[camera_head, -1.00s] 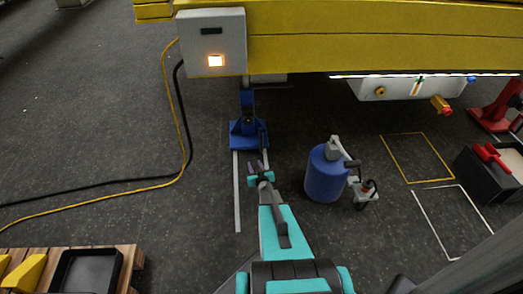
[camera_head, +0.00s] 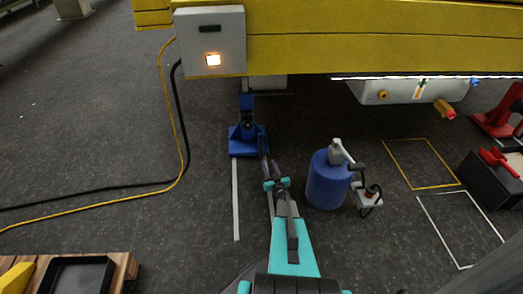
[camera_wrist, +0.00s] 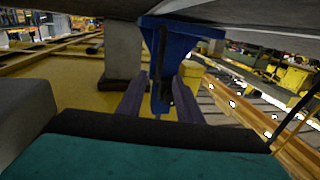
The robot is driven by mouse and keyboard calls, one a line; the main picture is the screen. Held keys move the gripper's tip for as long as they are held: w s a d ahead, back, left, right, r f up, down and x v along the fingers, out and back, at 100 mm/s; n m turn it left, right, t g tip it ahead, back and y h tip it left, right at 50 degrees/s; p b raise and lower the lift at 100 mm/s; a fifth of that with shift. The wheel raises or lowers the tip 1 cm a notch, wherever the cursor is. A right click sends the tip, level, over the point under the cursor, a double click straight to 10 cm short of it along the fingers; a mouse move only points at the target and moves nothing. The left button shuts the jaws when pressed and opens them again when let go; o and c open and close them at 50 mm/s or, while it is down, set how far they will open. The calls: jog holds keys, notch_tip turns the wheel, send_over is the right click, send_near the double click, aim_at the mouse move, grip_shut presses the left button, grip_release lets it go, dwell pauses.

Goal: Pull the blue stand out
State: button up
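The blue stand (camera_head: 247,139) stands upright on the floor under the front edge of the yellow beam, below the grey box. Its upright part reaches up towards the beam. My gripper (camera_head: 267,168) is low at the stand's front right corner. In the wrist view, my two purplish fingers (camera_wrist: 160,98) are apart, with a narrow dark-and-blue part of the stand between them. The stand's wider blue part (camera_wrist: 185,40) fills the top middle there. Whether the fingers touch the stand is unclear.
A blue drum (camera_head: 326,185) with a grey tool stands close right of my arm. A white floor line (camera_head: 236,200) runs towards me from the stand. Black and yellow cables (camera_head: 180,150) lie left. A pallet with a black tray (camera_head: 76,275) is front left. The yellow beam (camera_head: 370,38) overhangs.

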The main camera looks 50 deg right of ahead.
aim_at(262, 150)
jog(key=b+x, duration=0.4)
jog(key=x, duration=0.8)
jog(key=shift+w+d+f, duration=0.1)
jog(key=shift+w+f, duration=0.1)
jog(key=shift+w+d+r, duration=0.15)
jog(key=shift+w+d, duration=0.15)
jog(key=shift+w, duration=0.2)
grip_shut()
